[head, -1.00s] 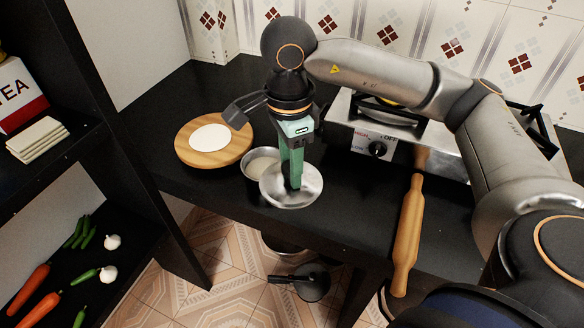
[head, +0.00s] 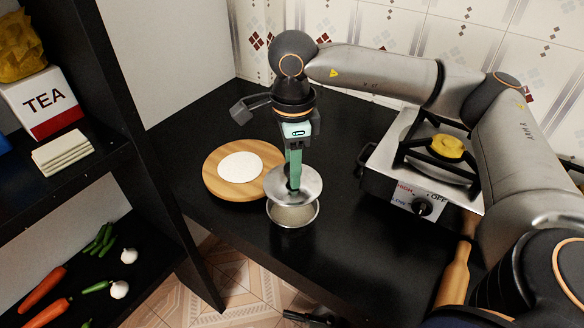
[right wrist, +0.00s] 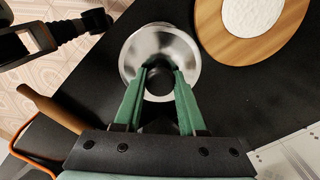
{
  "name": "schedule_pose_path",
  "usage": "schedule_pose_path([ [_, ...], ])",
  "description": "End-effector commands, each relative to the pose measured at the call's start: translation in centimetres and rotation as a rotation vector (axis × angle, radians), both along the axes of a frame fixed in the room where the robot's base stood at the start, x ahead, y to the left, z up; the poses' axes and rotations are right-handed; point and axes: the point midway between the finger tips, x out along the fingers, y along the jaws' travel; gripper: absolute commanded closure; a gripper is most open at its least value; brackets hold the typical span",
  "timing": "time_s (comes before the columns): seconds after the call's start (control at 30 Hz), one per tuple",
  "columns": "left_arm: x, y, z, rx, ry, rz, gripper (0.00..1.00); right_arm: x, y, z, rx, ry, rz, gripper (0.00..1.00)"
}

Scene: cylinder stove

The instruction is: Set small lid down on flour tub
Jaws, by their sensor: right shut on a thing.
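The flour tub (head: 293,220) is a round metal tub with pale contents, on the black counter near its front edge. The small lid (head: 309,186) is a shiny metal disc with a dark knob. My right gripper (head: 294,188) points down with its green fingers shut on the knob. The lid overlaps the back of the tub's opening in the head view; its front stays uncovered. I cannot tell whether lid and rim touch. No left gripper fingers show.
A round wooden board (head: 218,182) with white dough (head: 240,166) lies just left of and behind the tub. A stove (head: 432,185) and a rolling pin (head: 455,278) are to the right. A dark shelf unit (head: 150,170) stands left. Counter between tub and stove is clear.

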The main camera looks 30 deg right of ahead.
Motion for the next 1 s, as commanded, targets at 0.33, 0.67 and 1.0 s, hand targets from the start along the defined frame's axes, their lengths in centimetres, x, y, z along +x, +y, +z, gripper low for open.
schedule_pose_path([
  [0.33, 0.0, 0.1, -0.1, 0.002, 0.0, 0.001, 0.5, 0.0, 0.0, 0.0, 0.0, 0.0, 0.0, 1.0],
  [0.67, 0.0, -0.1, -1.4, 0.001, 0.011, -0.006, 0.5, 0.0, 0.0, -1.5, -0.001, 0.001, 0.0, 1.0],
  [1.0, 0.7, -0.9, -2.5, -0.008, -0.001, -0.023, 0.5, 0.0, 0.0, -4.2, 0.0, 0.0, 0.0, 1.0],
])
